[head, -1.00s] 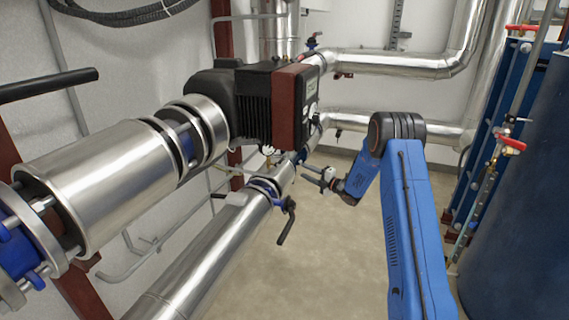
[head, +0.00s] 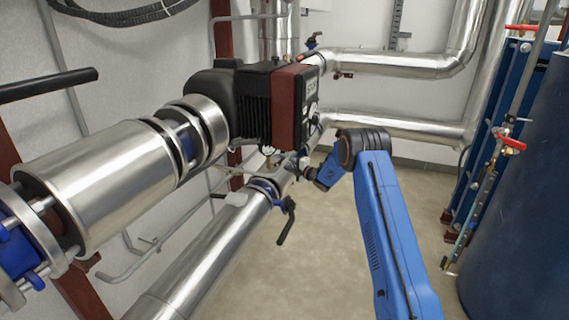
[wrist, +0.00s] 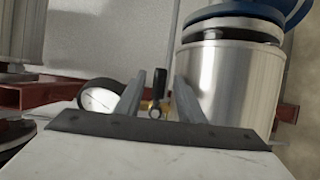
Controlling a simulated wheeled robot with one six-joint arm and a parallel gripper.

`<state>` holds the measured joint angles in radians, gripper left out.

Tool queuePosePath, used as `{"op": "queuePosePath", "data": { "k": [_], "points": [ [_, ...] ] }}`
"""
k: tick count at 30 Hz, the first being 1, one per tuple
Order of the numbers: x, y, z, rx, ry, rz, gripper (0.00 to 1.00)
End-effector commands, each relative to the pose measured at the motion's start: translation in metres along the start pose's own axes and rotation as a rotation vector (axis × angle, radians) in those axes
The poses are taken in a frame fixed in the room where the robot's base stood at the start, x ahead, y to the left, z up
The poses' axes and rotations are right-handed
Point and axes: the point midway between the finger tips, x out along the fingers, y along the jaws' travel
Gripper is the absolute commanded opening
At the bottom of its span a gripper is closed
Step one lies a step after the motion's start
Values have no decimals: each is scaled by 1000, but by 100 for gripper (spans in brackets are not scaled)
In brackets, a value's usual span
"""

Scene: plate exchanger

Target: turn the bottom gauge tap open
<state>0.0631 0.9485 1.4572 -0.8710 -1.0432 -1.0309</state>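The gauge with a white round dial (wrist: 100,98) shows left of my fingers in the wrist view. In the head view a small gauge (head: 268,150) sits on the pipe below the pump. A small tap with a black lever (wrist: 160,88) and a brass body shows between my two fingers in the wrist view. The lever stands roughly upright in that picture. My gripper (wrist: 169,77) is open, with a finger on each side of the lever. Gaps show beside the lever, and I cannot tell any contact. In the head view my gripper (head: 286,162) is small beside the pipe, its fingertips hard to make out.
A silver pipe (head: 215,246) with a blue collar and a black lever (head: 287,222) runs below. The pump with its red-brown front (head: 291,105) stands above my gripper. A blue tank (head: 515,210) and red-handled valves (head: 511,142) are on the right. The floor between is clear.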

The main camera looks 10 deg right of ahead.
Motion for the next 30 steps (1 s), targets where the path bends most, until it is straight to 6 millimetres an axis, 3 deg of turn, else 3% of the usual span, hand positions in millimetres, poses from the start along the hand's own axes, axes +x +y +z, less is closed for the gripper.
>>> {"op": "queuePosePath", "data": {
  "k": [9, 13, 14, 30],
  "points": [
    [2, 0, 0, 0, 0, 0, 33],
    [2, 0, 0, 0, 0, 0, 2],
    [2, 0, 0, 0, 0, 0, 0],
    [1, 5, 0, -116, 0, 47, 0]
  ]
}}
